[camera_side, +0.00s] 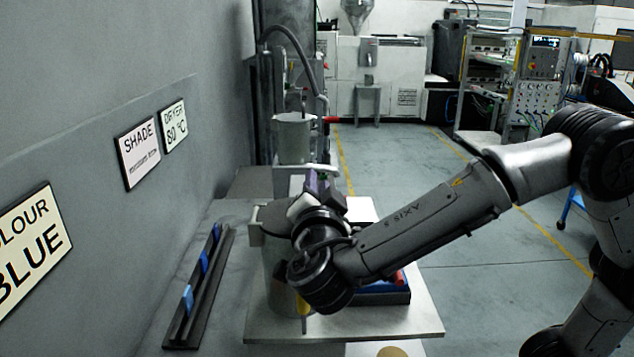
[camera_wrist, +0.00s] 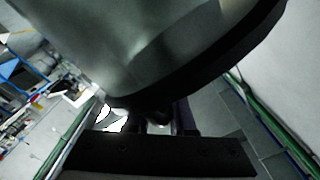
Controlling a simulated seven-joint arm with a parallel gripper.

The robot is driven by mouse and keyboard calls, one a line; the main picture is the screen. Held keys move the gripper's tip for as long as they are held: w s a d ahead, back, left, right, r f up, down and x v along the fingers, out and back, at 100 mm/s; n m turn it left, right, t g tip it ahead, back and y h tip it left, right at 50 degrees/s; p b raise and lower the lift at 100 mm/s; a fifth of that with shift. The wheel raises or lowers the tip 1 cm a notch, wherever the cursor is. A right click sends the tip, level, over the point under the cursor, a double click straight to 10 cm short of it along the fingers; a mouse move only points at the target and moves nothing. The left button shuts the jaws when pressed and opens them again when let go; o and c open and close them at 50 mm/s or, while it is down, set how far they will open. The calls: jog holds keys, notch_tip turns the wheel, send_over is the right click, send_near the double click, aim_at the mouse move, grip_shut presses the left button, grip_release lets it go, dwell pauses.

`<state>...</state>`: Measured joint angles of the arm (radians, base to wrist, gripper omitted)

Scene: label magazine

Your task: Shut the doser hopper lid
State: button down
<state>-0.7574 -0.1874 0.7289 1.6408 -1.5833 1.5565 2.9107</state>
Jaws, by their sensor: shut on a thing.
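The doser hopper (camera_side: 274,265) is a grey cylinder on a light plate, partly hidden behind my wrist. A dark grey rounded piece, seemingly its lid (camera_side: 272,216), shows at its top beside my gripper (camera_side: 316,184). In the wrist view a large grey rounded surface with a dark rim, seemingly the lid (camera_wrist: 165,50), fills the top, very close to my gripper (camera_wrist: 150,122). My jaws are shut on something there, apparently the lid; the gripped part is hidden. The lid's exact angle cannot be told.
A dark rail (camera_side: 200,290) with several blue pieces lies left of the hopper. A grey vessel (camera_side: 293,138) with pipes stands behind. A grey wall with signs closes the left side.

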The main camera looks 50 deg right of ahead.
jog(key=shift+w+a+f, duration=0.1)
jog(key=shift+w+a, duration=0.1)
jog(key=shift+a, duration=0.05)
jog(key=c, duration=0.9)
grip_release()
jog(key=v, duration=1.2)
